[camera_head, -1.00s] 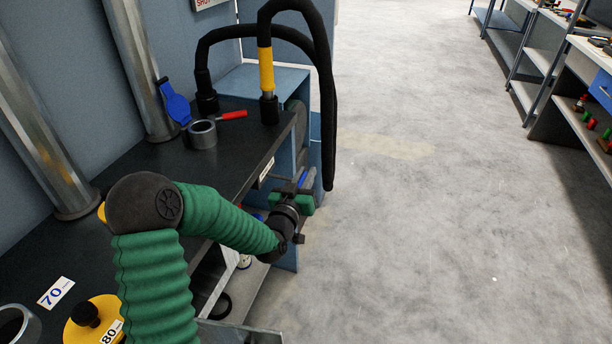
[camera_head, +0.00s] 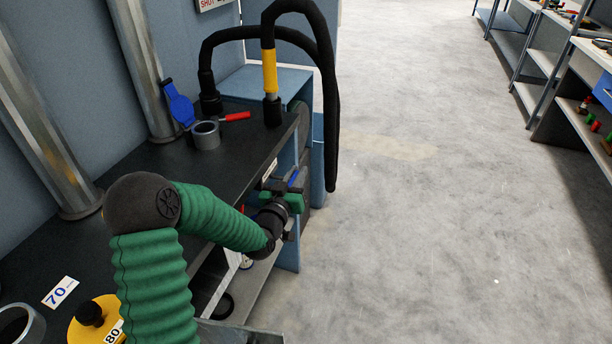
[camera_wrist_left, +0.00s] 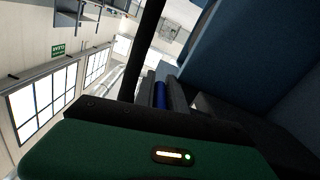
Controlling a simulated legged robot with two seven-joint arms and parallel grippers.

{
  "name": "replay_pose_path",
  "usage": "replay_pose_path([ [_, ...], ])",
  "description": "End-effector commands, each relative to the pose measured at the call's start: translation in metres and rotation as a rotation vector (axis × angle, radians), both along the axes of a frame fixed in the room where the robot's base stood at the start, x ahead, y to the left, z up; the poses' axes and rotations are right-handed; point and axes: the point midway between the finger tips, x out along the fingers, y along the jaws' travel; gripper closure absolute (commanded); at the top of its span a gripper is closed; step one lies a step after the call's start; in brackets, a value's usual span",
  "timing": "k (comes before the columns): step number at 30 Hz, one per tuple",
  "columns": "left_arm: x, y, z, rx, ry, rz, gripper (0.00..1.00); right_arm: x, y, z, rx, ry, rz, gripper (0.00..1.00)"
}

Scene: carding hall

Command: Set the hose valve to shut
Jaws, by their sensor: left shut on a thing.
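The hose valve shows mainly as its blue handle (camera_head: 293,178), a narrow strip at the end of the dark bench (camera_head: 232,165). My left gripper (camera_head: 285,184) is at that end, shut on the blue handle. In the left wrist view the blue handle (camera_wrist_left: 160,95) stands between the two dark fingers (camera_wrist_left: 161,92). The valve body and its pipe joint are mostly hidden behind the gripper, so I cannot tell the handle's exact setting. My right gripper is not in view.
A black hose with a yellow sleeve (camera_head: 270,72) loops up from the bench and hangs close behind my gripper. A grey ring (camera_head: 206,136), a red-handled tool (camera_head: 236,117) and a blue tag (camera_head: 180,104) are on or near the bench. The floor (camera_head: 430,220) to the right is clear.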

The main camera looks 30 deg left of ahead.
Motion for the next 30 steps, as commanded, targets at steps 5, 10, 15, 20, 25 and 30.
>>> replay_pose_path([
  [5,0.000,0.000,-0.001,-0.002,0.003,0.000,1.00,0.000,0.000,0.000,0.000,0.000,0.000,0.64],
  [10,0.000,0.000,-0.001,-0.001,0.002,0.001,0.66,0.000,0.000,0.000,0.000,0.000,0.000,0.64],
  [15,0.000,0.000,-0.001,-0.001,0.001,0.000,0.63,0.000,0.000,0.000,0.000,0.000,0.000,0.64],
  [20,-0.001,-0.001,0.000,0.000,0.001,0.000,0.63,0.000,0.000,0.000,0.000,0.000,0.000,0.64],
  [25,-0.025,-0.006,0.001,-0.001,0.004,0.000,0.63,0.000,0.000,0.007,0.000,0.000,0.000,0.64],
  [30,-0.058,-0.013,-0.001,-0.001,0.004,0.000,0.63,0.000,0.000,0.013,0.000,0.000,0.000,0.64],
])
